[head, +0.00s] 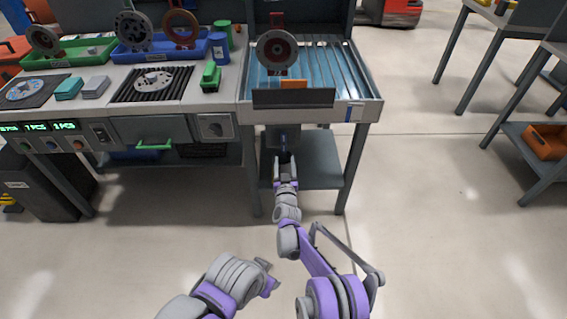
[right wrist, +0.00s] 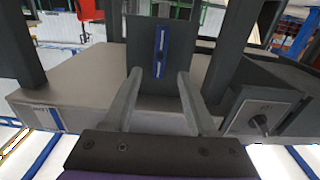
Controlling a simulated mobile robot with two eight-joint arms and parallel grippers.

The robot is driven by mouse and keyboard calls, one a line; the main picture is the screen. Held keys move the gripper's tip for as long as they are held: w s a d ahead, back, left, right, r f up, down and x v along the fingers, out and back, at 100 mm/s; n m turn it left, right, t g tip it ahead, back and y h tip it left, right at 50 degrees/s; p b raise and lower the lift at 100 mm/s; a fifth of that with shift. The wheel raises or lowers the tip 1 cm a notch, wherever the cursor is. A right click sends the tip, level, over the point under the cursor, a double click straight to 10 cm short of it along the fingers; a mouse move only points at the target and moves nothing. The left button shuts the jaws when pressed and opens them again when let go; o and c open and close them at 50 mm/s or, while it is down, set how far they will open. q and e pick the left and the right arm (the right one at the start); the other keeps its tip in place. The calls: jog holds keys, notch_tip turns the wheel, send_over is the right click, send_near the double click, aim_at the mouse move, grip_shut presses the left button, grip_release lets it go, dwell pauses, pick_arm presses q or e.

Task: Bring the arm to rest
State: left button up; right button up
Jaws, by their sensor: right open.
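My right gripper (head: 285,158) is in front of the blue-lined conveyor table, below its front edge. In the right wrist view its two fingers (right wrist: 158,85) stand apart with nothing held between them. A dark plate with a blue strip (right wrist: 161,50) shows beyond the fingertips; I cannot tell whether they touch it. My left gripper (head: 268,278) is low in the head view, over open floor and away from the benches. Its jaws are too small and turned to read.
The left workbench (head: 225,100) holds a green tray (head: 75,52), a blue tray (head: 160,54), discs and a green block (head: 211,77). The floor right of the conveyor is clear.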

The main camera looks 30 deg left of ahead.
dwell(0.4)
